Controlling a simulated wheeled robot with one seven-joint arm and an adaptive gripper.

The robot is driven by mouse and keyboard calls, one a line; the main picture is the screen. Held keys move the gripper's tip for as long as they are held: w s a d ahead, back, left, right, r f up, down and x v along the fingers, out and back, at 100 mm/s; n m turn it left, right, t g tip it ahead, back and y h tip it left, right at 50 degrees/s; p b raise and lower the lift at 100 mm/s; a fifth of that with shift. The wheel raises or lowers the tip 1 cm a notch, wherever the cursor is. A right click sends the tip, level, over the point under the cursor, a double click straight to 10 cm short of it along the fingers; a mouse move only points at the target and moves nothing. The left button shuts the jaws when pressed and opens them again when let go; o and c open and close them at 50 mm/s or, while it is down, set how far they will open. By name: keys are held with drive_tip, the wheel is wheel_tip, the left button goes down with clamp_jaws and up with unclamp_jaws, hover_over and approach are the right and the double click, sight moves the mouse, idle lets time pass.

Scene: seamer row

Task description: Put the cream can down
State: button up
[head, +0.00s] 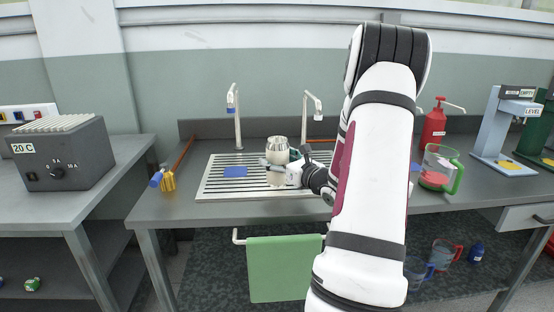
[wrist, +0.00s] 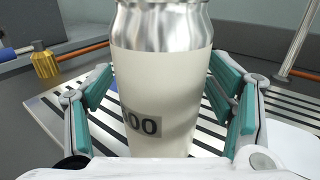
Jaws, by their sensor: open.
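The cream can (head: 278,157) has a cream-coloured body and a bare silver top. It stands upright on the slatted drainer (head: 213,184) in the head view. In the wrist view the can (wrist: 158,90) fills the middle, with part of a dark-lettered label showing. My gripper (wrist: 160,100) is open, with its teal-padded fingers on either side of the can and gaps between pads and can. In the head view my gripper (head: 283,170) is beside the can at its right. The can's base is hidden in the wrist view.
A blue pad (head: 235,171) lies on the drainer left of the can. Two taps (head: 237,115) (head: 313,110) rise behind it. A green-handled jug (head: 438,168) and a red pump bottle (head: 434,127) stand to the right.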

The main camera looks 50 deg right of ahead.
drive_tip(key=p+v, duration=0.1)
drive_tip(key=v, duration=1)
drive_tip(key=shift+s, duration=0.25)
drive_tip(key=w+a+r+n+g+y, duration=0.1)
drive_tip(key=w+a+r+n+y, duration=0.2)
drive_tip(key=a, duration=0.5)
drive_tip(key=w+a+r+n+g+y, duration=0.1)
drive_tip(key=w+a+r+n+y, duration=0.15)
drive_tip(key=a+n+y, duration=0.4)
drive_tip(key=w+a+r+n+g+y, duration=0.1)
drive_tip(key=w+a+r+n+y, duration=0.15)
drive_tip(key=a, duration=0.65)
drive_tip(key=s+a+n+g+y, duration=0.2)
drive_tip(key=a+n+g+y, duration=0.4)
drive_tip(key=a, duration=0.7)
drive_tip(key=s+a+f+n+g+h, duration=0.1)
drive_tip(key=s+a+n+g+h, duration=0.4)
drive_tip(key=s+a+n, duration=0.55)
drive_tip(key=s+d+f+n+g+h, duration=0.1)
drive_tip(key=s+d+n+g+h, duration=0.1)
drive_tip(key=s+d+n+h, duration=0.3)
drive_tip(key=s+n+h, duration=0.3)
drive_tip(key=s+n, duration=0.2)
drive_tip(key=s, duration=0.2)
drive_tip(key=shift+f, duration=0.2)
